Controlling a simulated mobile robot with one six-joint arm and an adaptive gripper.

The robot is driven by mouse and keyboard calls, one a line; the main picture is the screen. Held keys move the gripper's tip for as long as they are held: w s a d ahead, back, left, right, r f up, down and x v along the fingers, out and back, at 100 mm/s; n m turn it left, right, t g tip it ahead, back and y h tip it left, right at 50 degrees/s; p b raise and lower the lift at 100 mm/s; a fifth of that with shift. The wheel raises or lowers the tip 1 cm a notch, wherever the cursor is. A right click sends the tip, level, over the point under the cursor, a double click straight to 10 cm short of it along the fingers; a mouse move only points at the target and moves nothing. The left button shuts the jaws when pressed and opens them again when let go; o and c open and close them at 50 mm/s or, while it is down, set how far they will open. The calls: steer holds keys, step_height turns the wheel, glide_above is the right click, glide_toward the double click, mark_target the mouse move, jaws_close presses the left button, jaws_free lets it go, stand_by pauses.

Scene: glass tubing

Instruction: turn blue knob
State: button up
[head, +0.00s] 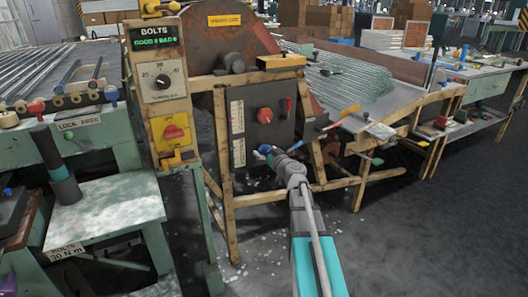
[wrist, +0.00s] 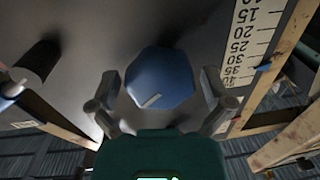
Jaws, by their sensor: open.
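The blue knob (wrist: 160,78) sits on a dark grey panel and fills the middle of the wrist view. It is faceted, with a short white mark near its lower edge. In the head view the blue knob (head: 263,149) shows small at the tip of my arm, low on the grey box front. My gripper (wrist: 160,92) is open, one finger to the left and one to the right of the knob, with visible gaps in the picture. Contact cannot be made out. In the head view my gripper (head: 275,156) partly hides the knob's surroundings.
A red knob (head: 264,115) sits above on the same grey panel. A numbered scale (wrist: 252,40) lies right of the knob in the wrist view, and a dark cylinder (wrist: 40,60) juts out at left. Wooden frame bars (wrist: 283,45) stand close by. Open floor (head: 420,220) lies right.

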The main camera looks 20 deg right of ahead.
steer(key=shift+w, duration=0.2)
steer(key=c, duration=1)
steer(key=shift+m, duration=0.3)
